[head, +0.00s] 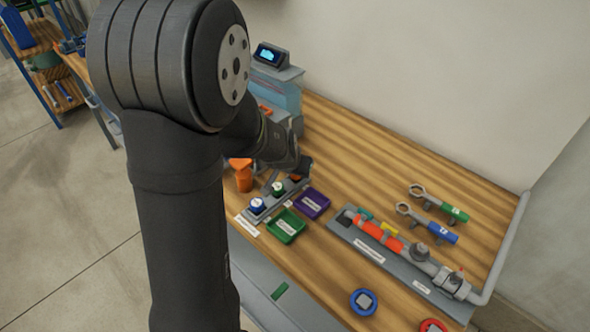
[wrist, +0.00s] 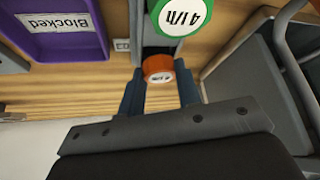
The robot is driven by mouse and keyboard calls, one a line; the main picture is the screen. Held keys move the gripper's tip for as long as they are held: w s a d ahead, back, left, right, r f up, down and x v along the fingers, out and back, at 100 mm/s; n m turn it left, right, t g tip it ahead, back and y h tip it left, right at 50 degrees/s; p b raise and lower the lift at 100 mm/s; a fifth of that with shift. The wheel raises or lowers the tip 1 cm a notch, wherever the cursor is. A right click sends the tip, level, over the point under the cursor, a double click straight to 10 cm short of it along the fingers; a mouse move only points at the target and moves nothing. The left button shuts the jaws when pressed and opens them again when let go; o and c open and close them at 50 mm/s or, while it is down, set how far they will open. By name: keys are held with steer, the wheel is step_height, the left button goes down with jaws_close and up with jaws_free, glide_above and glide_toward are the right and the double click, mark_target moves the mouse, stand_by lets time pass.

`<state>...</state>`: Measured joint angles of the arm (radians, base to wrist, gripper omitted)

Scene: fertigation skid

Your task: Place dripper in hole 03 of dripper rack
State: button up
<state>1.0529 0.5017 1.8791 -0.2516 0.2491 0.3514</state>
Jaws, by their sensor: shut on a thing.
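My gripper (wrist: 159,80) is shut on an orange dripper (wrist: 158,68), which sits between the two fingertips. The orange dripper also shows partly at the far end of the rack in the head view (head: 296,178). The grey dripper rack (head: 268,201) holds a blue-topped dripper (head: 257,205) and a green-topped dripper (head: 277,188). The green top reads "4 l/h" in the wrist view (wrist: 180,14). The orange dripper is at the rack's far end, beyond the green one. Whether it is seated in a hole or just above one, I cannot tell. Hole 03 is hidden.
A purple tray labelled "Blocked" (wrist: 92,42) and a green tray (head: 300,226) lie right of the rack. An orange bottle-like object (head: 243,180) stands left. A grey machine with a screen (head: 270,56) is behind. A pipe assembly (head: 385,238) and tools (head: 440,203) lie right.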

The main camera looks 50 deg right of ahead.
steer(key=o, duration=1)
steer(key=shift+a+r, duration=0.15)
steer(key=shift+r, duration=0.25)
steer(key=v, duration=1.1)
steer(key=shift+r, duration=0.15)
steer(key=x, duration=1.2)
steer(key=shift+s+a, duration=0.1)
